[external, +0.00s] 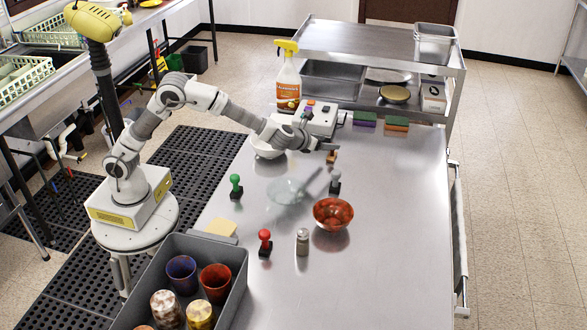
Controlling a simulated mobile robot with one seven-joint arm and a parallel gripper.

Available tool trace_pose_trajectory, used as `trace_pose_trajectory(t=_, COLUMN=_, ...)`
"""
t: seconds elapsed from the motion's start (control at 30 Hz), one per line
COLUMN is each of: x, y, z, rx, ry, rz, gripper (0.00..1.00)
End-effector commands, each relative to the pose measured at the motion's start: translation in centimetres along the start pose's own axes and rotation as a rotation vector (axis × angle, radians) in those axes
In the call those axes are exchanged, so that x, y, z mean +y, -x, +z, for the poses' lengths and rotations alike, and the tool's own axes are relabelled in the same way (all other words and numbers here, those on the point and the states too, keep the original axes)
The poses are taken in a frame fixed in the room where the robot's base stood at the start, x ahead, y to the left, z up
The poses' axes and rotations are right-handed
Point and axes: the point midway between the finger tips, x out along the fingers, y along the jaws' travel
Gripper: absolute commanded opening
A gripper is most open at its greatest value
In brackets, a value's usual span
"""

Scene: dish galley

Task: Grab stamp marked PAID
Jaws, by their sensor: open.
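Several stamps stand on the steel table (390,230): a green-handled stamp (236,186) at left, a red-handled stamp (265,243) at the front, and a grey-handled stamp (335,182) right of the middle. A small brown object (331,158), perhaps another stamp, shows just under my gripper. No marking is legible, so I cannot tell which stamp reads PAID. My gripper (330,147) is open, reaching right over the back part of the table. It is close to the brown object; I cannot tell if they touch.
A clear bowl (284,192), red bowl (333,209) and shaker (302,243) stand mid-table. A white bowl (264,151) is under my arm. A spray bottle (288,82) and sponges (396,124) are behind. A grey bin (238,290) of cups is front left. The right side is clear.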

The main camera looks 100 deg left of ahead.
Motion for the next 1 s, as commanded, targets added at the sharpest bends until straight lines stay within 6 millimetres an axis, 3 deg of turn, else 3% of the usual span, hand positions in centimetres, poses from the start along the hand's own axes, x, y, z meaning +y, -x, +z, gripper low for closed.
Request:
trace_pose_trajectory(t=0.27, x=0.0, y=-2.4, z=-4.5, rx=0.003, ry=-0.001, rz=0.001, gripper=0.76)
trace_pose_trajectory(t=0.43, x=0.0, y=-4.8, z=-3.7, rx=0.002, ry=0.003, rz=0.0, gripper=0.76)
trace_pose_trajectory(t=0.67, x=0.0, y=-4.9, z=-3.6, rx=0.001, ry=0.003, rz=-0.001, gripper=0.76)
trace_pose_trajectory(t=1.0, x=0.0, y=-4.9, z=-3.6, rx=0.001, ry=0.002, rz=0.0, gripper=0.17)
